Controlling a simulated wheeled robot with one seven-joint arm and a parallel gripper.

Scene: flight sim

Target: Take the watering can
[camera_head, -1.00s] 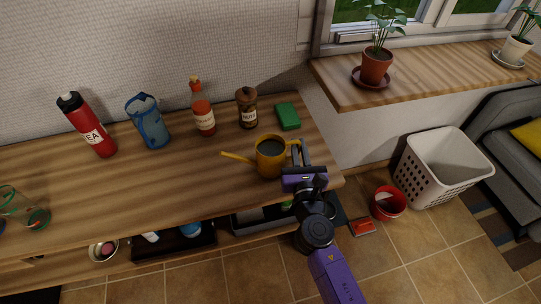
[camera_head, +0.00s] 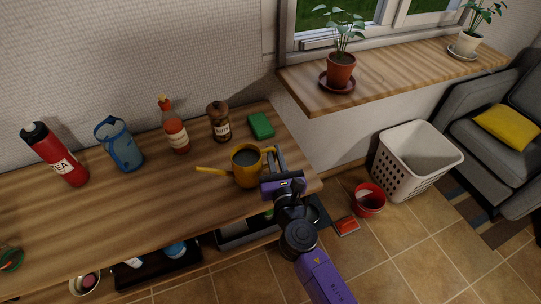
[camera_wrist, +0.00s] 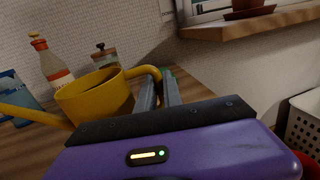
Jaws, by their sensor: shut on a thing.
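The yellow watering can (camera_head: 246,172) is upright at the right end of the wooden counter, with its spout to the left and its handle to the right. I cannot tell whether its base touches the wood. In the wrist view the can (camera_wrist: 95,100) is just left of and ahead of the fingers, with its handle running to them. My gripper (camera_head: 276,158) is shut on the handle; it also shows in the wrist view (camera_wrist: 160,88). Part of the handle is hidden by the fingers.
A green block (camera_head: 260,125), a brown shaker (camera_head: 219,124), a sauce bottle (camera_head: 174,130), a blue item (camera_head: 120,148) and a red bottle (camera_head: 58,158) stand behind the can. A potted plant (camera_head: 341,68) is on the sill. A white basket (camera_head: 405,172) and red bucket (camera_head: 368,200) are on the floor.

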